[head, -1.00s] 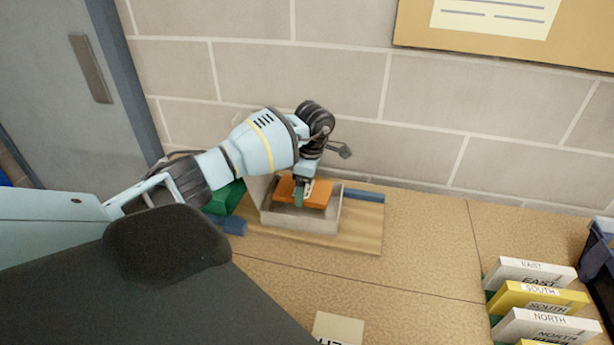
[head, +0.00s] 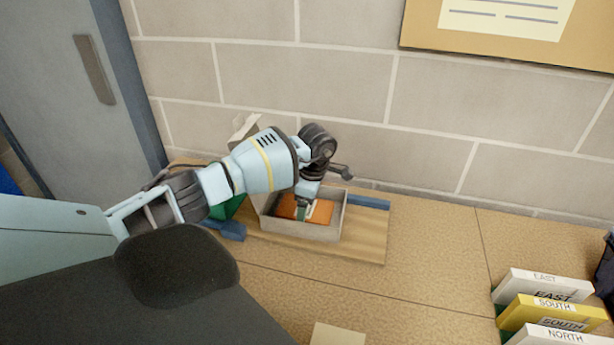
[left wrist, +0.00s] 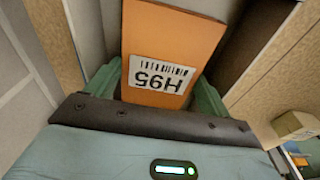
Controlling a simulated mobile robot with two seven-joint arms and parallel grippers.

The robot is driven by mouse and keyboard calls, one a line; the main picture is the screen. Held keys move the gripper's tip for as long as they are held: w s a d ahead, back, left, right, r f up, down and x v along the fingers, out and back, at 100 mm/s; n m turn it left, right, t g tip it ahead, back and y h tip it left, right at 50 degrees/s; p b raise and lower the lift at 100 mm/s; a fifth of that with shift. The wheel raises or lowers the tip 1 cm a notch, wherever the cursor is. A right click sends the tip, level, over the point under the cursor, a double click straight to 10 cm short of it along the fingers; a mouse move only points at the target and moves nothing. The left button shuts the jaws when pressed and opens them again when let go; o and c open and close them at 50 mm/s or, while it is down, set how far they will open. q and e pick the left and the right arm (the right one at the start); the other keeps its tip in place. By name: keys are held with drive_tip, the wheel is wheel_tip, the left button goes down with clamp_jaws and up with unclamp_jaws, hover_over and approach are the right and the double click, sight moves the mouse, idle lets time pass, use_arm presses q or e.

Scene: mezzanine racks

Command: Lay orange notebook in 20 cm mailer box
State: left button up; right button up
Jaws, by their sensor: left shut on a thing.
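The orange notebook (head: 290,207) is inside the grey mailer box (head: 325,233), down between its walls. My left gripper (head: 303,208) reaches down into the box and is shut on the notebook; the gripper also shows in the left wrist view (left wrist: 155,85). The box's lid (head: 245,127) stands up behind my arm. Whether the notebook touches the box floor is hidden. My right gripper is in neither view.
The box stands on a wooden board (head: 368,240) with blue strips (head: 368,199) beside it. Labelled cards (head: 545,285) stand at the right, near a dark bin. A block (head: 338,336) lies at the front. The middle of the table is clear.

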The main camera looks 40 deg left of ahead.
use_arm(q)
drive_tip(key=o, duration=1)
drive_tip(key=shift+w+d+r, duration=0.1)
drive_tip(key=shift+d+r, duration=0.1)
drive_tip(key=shift+r, duration=1.8)
drive_tip(key=shift+w+d+r, duration=0.1)
drive_tip(key=shift+d+r, duration=0.1)
drive_tip(key=shift+r, duration=1.75)
